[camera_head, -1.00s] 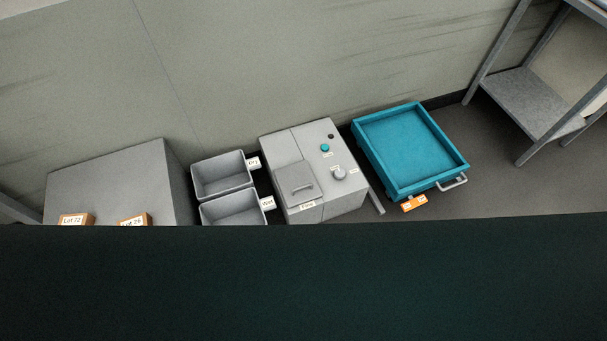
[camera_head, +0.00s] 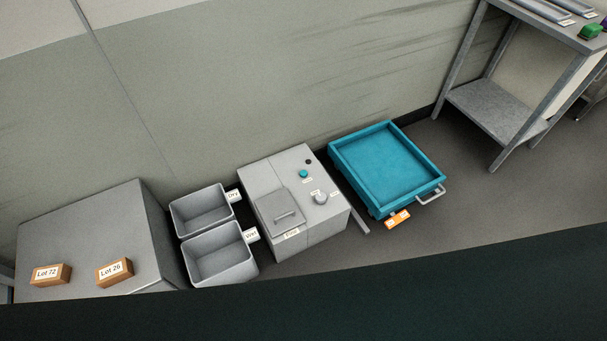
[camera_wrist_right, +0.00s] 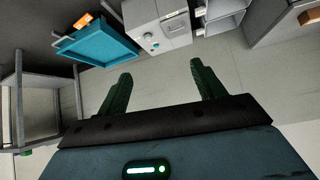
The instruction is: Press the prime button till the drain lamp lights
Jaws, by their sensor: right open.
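The grey machine (camera_head: 262,178) stands on the floor against the wall in the head view. Its top carries a teal button (camera_head: 303,174), a small dark round lamp (camera_head: 308,161), a round grey knob (camera_head: 320,198) and a lid with a handle (camera_head: 280,209). The lamp looks dark; the labels are too small to read surely. The machine also shows upside down at the top of the right wrist view (camera_wrist_right: 172,27). My right gripper (camera_wrist_right: 160,72) is open and empty, well apart from the machine. My left gripper is in neither view.
Two grey bins labelled Dry (camera_head: 201,211) and Wet (camera_head: 220,255) stand left of the machine. Further left, a grey block (camera_head: 95,235) carries Lot 72 and Lot 26 blocks. A teal tray cart (camera_head: 433,183) is right of the machine, then a metal table (camera_head: 548,50). A dark shape covers the bottom.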

